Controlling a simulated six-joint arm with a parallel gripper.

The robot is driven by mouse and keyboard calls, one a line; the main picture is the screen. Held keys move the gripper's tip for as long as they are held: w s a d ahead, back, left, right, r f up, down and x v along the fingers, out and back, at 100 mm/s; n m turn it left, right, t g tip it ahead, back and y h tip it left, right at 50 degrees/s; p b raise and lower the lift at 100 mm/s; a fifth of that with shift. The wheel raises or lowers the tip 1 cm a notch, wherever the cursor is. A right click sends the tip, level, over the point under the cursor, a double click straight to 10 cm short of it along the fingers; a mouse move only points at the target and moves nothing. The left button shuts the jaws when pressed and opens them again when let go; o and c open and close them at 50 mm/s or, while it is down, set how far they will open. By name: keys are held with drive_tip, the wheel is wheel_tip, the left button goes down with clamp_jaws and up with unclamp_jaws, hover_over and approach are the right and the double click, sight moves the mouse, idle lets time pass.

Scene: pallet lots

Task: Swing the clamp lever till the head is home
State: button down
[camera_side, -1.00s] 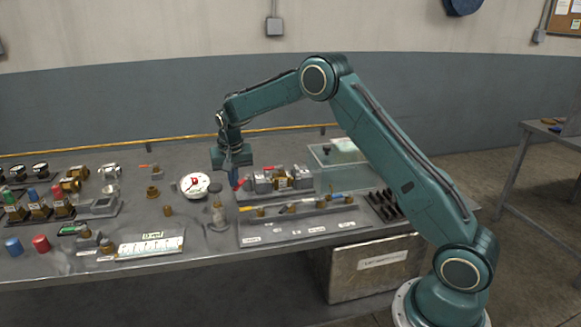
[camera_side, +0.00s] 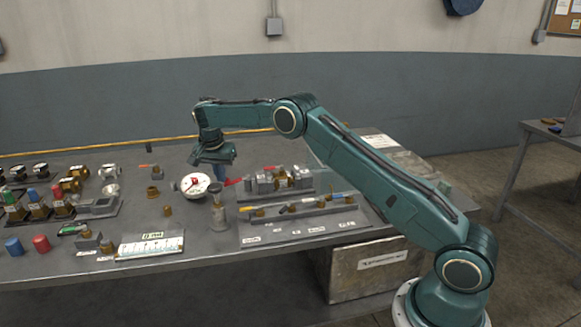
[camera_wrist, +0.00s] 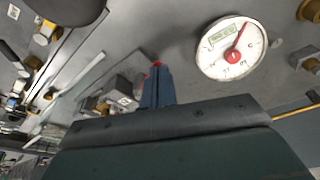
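The clamp (camera_side: 268,181) is a grey metal fixture holding a brass-coloured part, at the middle of the bench in the side view. Its lever has a red handle (camera_side: 233,182) that sticks out to the left. My gripper (camera_side: 220,172) points down at the handle's outer end. In the wrist view the blue fingers (camera_wrist: 157,88) are close together, and the red of the lever (camera_wrist: 157,64) shows at their tips. They look shut on it, though the fingers hide most of the grip. I cannot tell whether the clamp head touches the part.
A round white dial gauge (camera_side: 194,185) lies close to the left of my gripper; it also shows in the wrist view (camera_wrist: 232,48). A grey post (camera_side: 217,212) stands in front. A tool rack (camera_side: 305,222) lies before the clamp. Brass fittings (camera_side: 153,192) are further left.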

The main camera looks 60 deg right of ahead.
drive_tip(key=shift+w+d, duration=0.1)
drive_tip(key=shift+w, duration=0.3)
drive_tip(key=shift+w+d, duration=0.25)
drive_tip(key=shift+w, duration=0.35)
drive_tip(key=shift+s+d, duration=0.1)
idle(0.7)
drive_tip(key=shift+s+d+f, duration=0.1)
drive_tip(key=shift+s+d, duration=0.25)
drive_tip(key=shift+s, duration=0.3)
